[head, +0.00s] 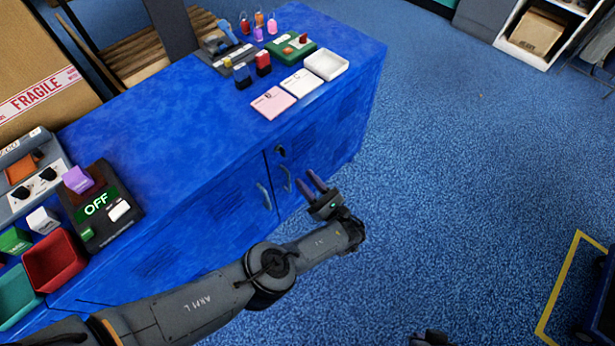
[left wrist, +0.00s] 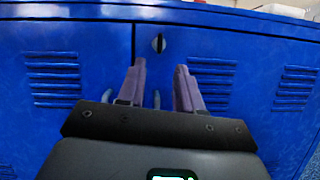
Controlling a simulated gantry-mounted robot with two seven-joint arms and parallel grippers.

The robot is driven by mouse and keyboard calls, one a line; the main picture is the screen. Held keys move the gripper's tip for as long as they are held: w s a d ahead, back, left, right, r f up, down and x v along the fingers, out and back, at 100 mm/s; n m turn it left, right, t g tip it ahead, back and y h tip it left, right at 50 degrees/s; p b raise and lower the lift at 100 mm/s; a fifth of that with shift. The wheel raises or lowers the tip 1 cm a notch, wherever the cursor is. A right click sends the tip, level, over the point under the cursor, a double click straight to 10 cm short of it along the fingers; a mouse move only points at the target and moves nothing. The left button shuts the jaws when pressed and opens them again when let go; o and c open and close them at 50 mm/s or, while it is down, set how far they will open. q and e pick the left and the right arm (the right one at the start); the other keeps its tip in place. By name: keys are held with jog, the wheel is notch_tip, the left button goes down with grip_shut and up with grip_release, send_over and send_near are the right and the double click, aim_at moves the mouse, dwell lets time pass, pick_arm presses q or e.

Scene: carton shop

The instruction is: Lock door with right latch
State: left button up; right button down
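A blue cabinet (head: 216,205) has two closed-looking front doors that meet at a vertical seam. A small round latch (head: 280,151) sits near the top of the right door, just right of the seam; it also shows in the left wrist view (left wrist: 158,43). Each door has a bar handle beside the seam, the left one (head: 265,195) and the right one (head: 286,179). My left gripper (head: 315,181) is open and empty in front of the right door, below the latch and apart from it. In the left wrist view its fingers (left wrist: 159,85) point toward the doors.
The cabinet top holds a pink card (head: 273,102), a white tray (head: 327,64) and a black device marked OFF (head: 107,205). A large carton (head: 40,60) stands behind at left. A dark part of mine shows at the bottom edge.

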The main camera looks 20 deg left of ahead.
pick_arm(q)
jog(key=shift+s+d+f, duration=0.3)
jog(key=shift+d, duration=0.3)
pick_arm(e)
jog(key=shift+s+d+f, duration=0.2)
jog(key=shift+d, duration=0.3)
pick_arm(q)
jog(key=shift+a, duration=0.1)
pick_arm(e)
jog(key=shift+a, duration=0.15)
